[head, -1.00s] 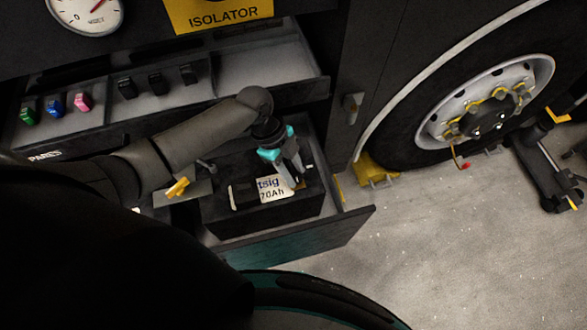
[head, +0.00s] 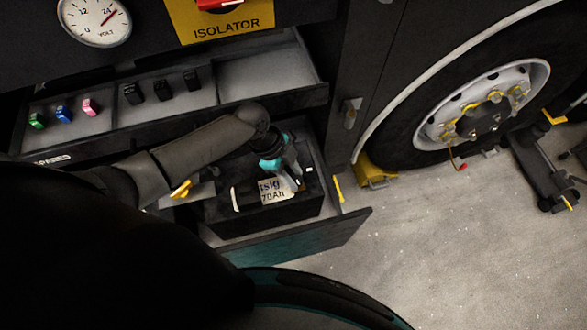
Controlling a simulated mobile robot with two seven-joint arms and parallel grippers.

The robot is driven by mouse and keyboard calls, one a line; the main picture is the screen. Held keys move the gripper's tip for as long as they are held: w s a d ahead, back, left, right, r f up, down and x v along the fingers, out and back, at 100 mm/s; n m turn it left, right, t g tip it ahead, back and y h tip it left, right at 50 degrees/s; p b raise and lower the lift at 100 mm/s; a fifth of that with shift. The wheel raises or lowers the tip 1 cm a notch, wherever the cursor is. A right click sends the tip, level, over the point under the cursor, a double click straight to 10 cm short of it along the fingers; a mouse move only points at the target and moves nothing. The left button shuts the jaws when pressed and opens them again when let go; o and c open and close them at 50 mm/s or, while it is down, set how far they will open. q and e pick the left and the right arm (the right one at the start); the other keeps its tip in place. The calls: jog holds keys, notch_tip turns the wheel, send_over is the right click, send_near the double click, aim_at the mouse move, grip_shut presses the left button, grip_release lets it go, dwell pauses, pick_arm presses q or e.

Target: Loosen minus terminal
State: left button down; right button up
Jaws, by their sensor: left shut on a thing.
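A black battery (head: 268,212) with a white label reading "70Ah" sits in the pulled-out lower drawer. My left gripper (head: 290,176), with a teal band at its wrist, points down over the right part of the battery top. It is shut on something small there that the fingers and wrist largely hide. I cannot make out the minus terminal clearly. My right gripper is not in view.
A yellow-handled tool (head: 181,188) lies on a grey ledge left of the battery. The parts tray (head: 98,132) above holds green, blue, pink and black pieces. A voltmeter (head: 95,20) and yellow isolator panel (head: 222,28) are above. The drawer front (head: 300,243) borders open floor; a wheel (head: 480,105) stands right.

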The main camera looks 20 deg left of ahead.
pick_arm(q)
jog(key=n+t+p, duration=0.1)
jog(key=n+p, duration=0.2)
jog(key=n+t+y+p, duration=0.1)
jog(key=n+p, duration=0.2)
jog(key=n+t+p, duration=0.1)
jog(key=n+p, duration=0.1)
jog(key=n, duration=0.1)
jog(key=shift+s+d+r+p, duration=0.2)
jog(key=shift+s+d+p, duration=0.05)
jog(key=shift+s+p, duration=0.15)
jog(key=n+t+y+p, duration=0.1)
jog(key=n+p, duration=0.1)
jog(key=n, duration=0.1)
jog(key=shift+d+f, duration=0.1)
jog(key=shift+d, duration=0.05)
jog(key=shift+f+n+y+p, duration=0.1)
jog(key=shift+n+y+p, duration=0.65)
jog(key=shift+n, duration=0.85)
jog(key=c, duration=0.5)
grip_release()
